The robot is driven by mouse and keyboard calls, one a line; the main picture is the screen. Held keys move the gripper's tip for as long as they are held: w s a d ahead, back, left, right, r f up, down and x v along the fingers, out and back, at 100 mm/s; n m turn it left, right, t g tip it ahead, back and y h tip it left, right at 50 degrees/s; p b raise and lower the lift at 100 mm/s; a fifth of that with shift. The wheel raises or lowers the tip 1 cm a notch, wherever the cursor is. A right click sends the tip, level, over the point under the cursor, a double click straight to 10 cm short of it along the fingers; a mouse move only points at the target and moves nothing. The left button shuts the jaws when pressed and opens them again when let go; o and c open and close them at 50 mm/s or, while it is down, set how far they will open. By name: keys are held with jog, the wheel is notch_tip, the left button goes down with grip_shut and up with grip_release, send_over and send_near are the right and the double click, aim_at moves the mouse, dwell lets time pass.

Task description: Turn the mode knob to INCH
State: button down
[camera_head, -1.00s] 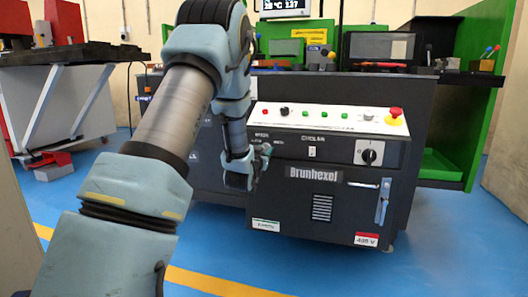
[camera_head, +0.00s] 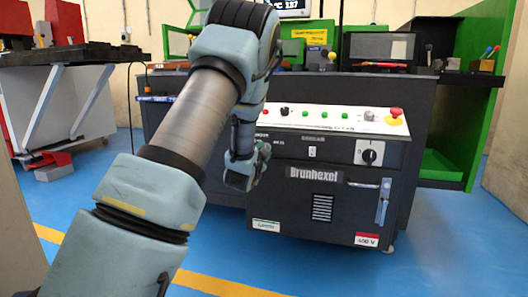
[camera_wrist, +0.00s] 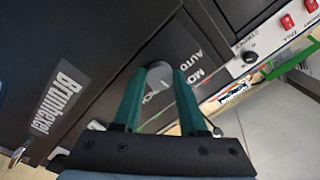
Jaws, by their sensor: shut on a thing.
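The mode knob (camera_wrist: 160,73) is a small grey round knob on the dark cabinet front in the wrist view. The lettering AUTO (camera_wrist: 195,53) and a partly covered MODE label are beside it. My gripper (camera_wrist: 158,77) has its two green fingers on either side of the knob, shut on it. In the head view my gripper (camera_head: 263,157) is at the cabinet's upper left front, and my arm and gripper hide the knob.
The cabinet carries a Brunhexel plate (camera_head: 314,174), a black rotary switch (camera_head: 369,153) and a door handle (camera_head: 384,201). On its sloped white top panel are several buttons and a red emergency stop (camera_head: 396,113). Blue floor (camera_head: 225,235) is clear in front.

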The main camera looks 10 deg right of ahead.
jog(key=shift+m+p, duration=0.65)
jog(key=shift+m, duration=3.95)
jog(key=shift+c, duration=2.3)
grip_release()
jog(key=p+v, duration=0.2)
jog(key=v, duration=0.8)
jog(key=shift+s+a+p, duration=0.15)
jog(key=shift+s+p, duration=0.2)
jog(key=shift+s, duration=0.05)
jog(key=shift+r, duration=0.1)
